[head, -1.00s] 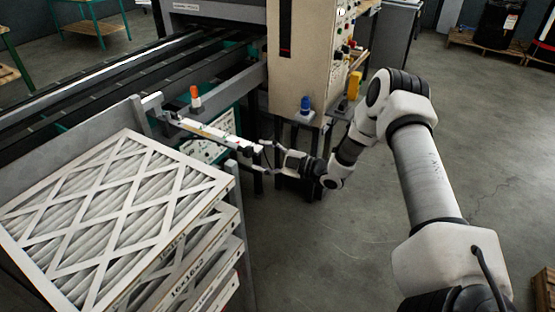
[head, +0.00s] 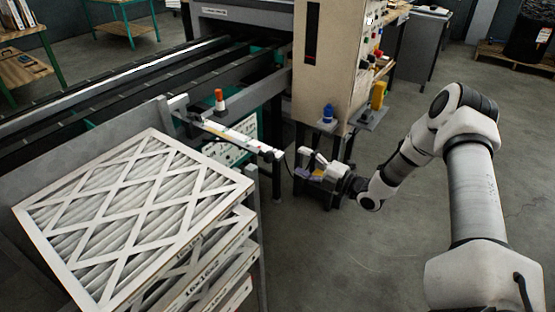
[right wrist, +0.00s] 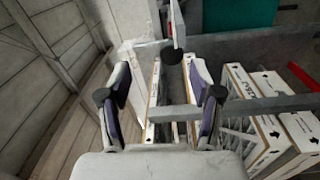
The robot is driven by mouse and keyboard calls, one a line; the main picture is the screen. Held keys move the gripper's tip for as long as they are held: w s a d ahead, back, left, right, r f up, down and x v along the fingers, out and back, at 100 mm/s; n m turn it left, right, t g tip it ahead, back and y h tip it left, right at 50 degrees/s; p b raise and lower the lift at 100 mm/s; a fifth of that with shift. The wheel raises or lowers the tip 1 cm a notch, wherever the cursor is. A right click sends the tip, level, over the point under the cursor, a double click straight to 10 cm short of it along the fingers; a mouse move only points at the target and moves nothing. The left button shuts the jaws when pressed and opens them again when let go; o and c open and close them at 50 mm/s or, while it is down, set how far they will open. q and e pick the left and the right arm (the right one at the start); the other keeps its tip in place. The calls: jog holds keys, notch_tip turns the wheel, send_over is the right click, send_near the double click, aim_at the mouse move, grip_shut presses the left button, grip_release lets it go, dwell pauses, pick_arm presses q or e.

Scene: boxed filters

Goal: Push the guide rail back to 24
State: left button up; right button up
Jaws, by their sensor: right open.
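The guide rail is a pale bar with scale markings (head: 232,135) in the head view. It juts from the conveyor frame toward the right, with an orange-topped post beside its far part. The reading against 24 is too small to make out. My right gripper (head: 308,167) is open and empty, a short gap to the right of the rail's free end. In the right wrist view my gripper (right wrist: 160,105) has its two purple-padded fingers spread. A dark round knob (right wrist: 171,55) and a thin white upright piece appear beyond them. My left gripper is out of view.
A beige control cabinet (head: 320,60) with a blue-topped item and a yellow item on ledges stands behind my gripper.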

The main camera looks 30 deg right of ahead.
aim_at(272, 158)
jog(key=shift+n+g, duration=0.3)
jog(key=shift+n, duration=0.5)
jog(key=w+a, duration=0.2)
jog(key=w, duration=0.1)
jog(key=w+a, duration=0.2)
jog(key=w+a+f, duration=0.1)
jog(key=w+a, duration=0.1)
jog(key=w, duration=0.1)
jog(key=shift+w+a+p, duration=0.3)
jog(key=shift+p, duration=0.1)
jog(key=shift+s+d, duration=0.1)
grip_shut()
